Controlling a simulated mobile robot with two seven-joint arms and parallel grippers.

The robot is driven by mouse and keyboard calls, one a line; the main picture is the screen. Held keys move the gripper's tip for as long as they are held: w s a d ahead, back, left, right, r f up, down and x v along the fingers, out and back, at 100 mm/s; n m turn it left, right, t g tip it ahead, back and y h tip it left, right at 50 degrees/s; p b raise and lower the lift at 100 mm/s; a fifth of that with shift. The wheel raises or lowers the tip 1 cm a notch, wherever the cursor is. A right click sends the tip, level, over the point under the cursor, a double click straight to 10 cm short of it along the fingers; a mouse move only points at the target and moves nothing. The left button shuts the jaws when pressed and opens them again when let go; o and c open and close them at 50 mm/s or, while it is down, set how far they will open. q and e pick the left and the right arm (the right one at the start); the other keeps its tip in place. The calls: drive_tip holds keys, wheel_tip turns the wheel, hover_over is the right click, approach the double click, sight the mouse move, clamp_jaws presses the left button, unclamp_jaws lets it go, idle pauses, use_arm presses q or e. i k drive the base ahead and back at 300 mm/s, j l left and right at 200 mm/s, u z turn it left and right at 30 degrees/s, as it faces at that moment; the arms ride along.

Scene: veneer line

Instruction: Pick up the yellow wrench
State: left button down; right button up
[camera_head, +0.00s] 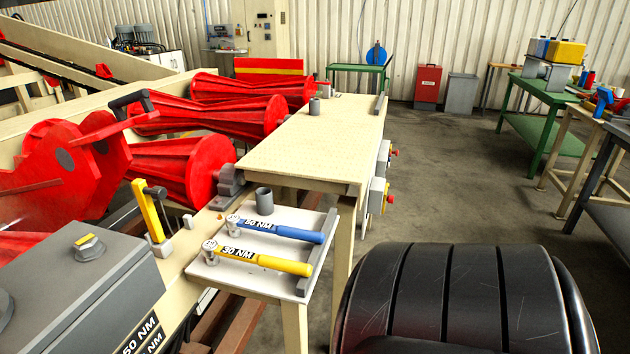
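The yellow wrench (285,265) lies flat on a small light-topped stand (235,285) left of the picture's middle. Its handle is yellow, its label reads 30 NM, and its grey head points left. The handle end lies close to a grey raised edge bar (318,255) on the right side of the stand. A blue-handled wrench (298,235) lies behind it, roughly parallel and apart from it. Neither of my grippers is in view.
A grey cup (265,200) stands behind the wrenches. A yellow upright lever (148,212) rises left of the stand, near a grey box (85,290). A long beige table (320,140) extends behind. Red rollers (190,170) lie left. Open floor (455,185) lies right.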

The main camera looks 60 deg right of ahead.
sight(211, 250)
drive_tip(key=z, duration=1.6)
drive_tip(key=i+l, duration=0.1)
drive_tip(key=l, duration=0.3)
drive_tip(key=j+u, duration=0.05)
